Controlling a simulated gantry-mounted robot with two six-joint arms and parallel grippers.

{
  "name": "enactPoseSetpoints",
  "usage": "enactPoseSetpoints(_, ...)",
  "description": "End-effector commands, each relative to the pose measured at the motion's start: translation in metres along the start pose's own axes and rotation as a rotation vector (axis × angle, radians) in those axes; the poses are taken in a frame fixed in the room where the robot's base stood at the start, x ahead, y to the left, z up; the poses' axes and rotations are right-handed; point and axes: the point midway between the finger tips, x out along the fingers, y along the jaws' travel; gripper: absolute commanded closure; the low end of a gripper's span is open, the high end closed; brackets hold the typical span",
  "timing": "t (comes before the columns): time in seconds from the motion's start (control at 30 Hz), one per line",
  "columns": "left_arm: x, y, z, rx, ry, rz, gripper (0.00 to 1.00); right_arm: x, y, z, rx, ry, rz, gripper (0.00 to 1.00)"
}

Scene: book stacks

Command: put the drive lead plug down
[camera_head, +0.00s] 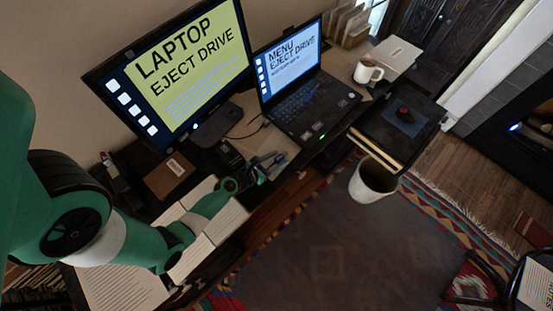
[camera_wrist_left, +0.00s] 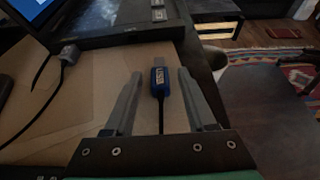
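The drive lead plug (camera_wrist_left: 160,82), blue with a pale label and a silver metal end, lies on the tan desk surface in the left wrist view. Its black cable runs back toward my gripper's base. My left gripper (camera_wrist_left: 160,88) is open, with one finger on each side of the plug and a visible gap on both sides. In the head view my left gripper (camera_head: 272,163) is low over the desk in front of the laptop (camera_head: 305,103); the plug is too small to make out there. My right gripper is not in view.
A second dark lead (camera_wrist_left: 62,72) ends in a grey connector at the laptop's edge. A monitor (camera_head: 175,75) reads "LAPTOP EJECT DRIVE". A bin (camera_head: 372,183) stands below the desk edge.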

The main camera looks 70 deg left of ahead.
Motion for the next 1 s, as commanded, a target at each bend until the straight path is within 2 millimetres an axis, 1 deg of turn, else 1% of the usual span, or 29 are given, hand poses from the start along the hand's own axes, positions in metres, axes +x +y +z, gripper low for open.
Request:
enactPoseSetpoints(0.23,-0.001,0.0,0.002,0.0,0.0,0.0,0.44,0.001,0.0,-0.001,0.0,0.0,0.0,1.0)
enactPoseSetpoints(0.37,-0.007,0.0,0.017,0.001,0.0,0.0,0.44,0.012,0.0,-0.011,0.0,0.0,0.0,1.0)
enactPoseSetpoints(0.43,-0.019,0.0,0.012,-0.002,0.003,0.001,0.44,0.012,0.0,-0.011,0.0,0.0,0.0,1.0)
enactPoseSetpoints(0.6,-0.056,0.0,0.012,-0.002,0.002,0.003,0.44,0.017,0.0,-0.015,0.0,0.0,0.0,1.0)
enactPoseSetpoints(0.7,-0.07,0.001,0.011,-0.003,0.002,0.002,0.44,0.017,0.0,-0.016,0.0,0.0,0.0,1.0)
enactPoseSetpoints(0.8,-0.079,0.0,0.011,-0.001,0.001,0.002,0.44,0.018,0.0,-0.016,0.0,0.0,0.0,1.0)
enactPoseSetpoints(1.0,-0.08,0.0,0.011,0.0,0.0,-0.001,0.44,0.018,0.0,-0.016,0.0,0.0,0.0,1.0)
